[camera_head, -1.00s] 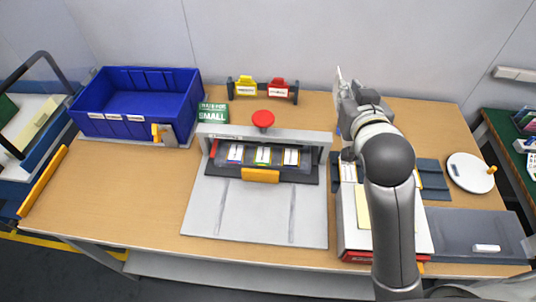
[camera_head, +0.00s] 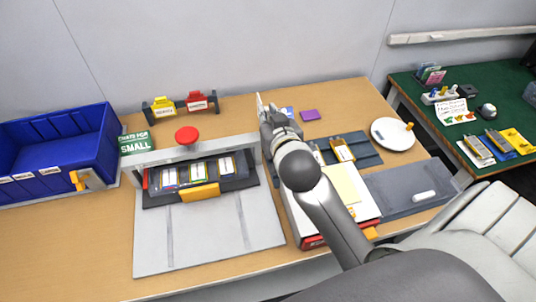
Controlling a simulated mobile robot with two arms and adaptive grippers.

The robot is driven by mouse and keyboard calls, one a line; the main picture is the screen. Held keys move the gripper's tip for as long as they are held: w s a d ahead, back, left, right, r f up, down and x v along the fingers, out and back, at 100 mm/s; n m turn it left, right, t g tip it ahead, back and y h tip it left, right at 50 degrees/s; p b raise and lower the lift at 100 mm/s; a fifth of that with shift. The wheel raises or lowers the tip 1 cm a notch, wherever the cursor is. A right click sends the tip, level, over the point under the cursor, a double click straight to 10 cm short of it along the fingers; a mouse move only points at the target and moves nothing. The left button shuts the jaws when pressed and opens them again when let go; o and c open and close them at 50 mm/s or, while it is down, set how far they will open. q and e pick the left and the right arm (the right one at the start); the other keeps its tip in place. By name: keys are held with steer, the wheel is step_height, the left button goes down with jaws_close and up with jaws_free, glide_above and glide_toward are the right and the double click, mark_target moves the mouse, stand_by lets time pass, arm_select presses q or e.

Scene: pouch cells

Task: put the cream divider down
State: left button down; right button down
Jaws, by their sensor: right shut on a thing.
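My right gripper (camera_head: 266,117) is over the back of the wooden table, right of the press with the red knob. It is shut on a thin pale sheet, which I take to be the cream divider (camera_head: 260,103). Only a narrow upright edge of it shows beyond the gripper; the rest is hidden, and I cannot tell whether it touches the table. A pale yellow sheet (camera_head: 342,184) lies on the white and red box under my right forearm. My left gripper is not in view.
The press (camera_head: 206,225) with its red knob (camera_head: 187,135) stands left of my arm. A blue bin (camera_head: 62,150) is at the far left. Bare tabletop shows at the back right.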

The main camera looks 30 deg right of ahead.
step_height(320, 180, down, 9)
steer(key=shift+f, duration=0.2)
steer(key=shift+f+b, duration=0.35)
steer(key=shift+f, duration=1.95)
steer(key=shift+f, duration=0.1)
steer(key=c, duration=1.5)
jaws_free()
steer(key=shift+o, duration=0.2)
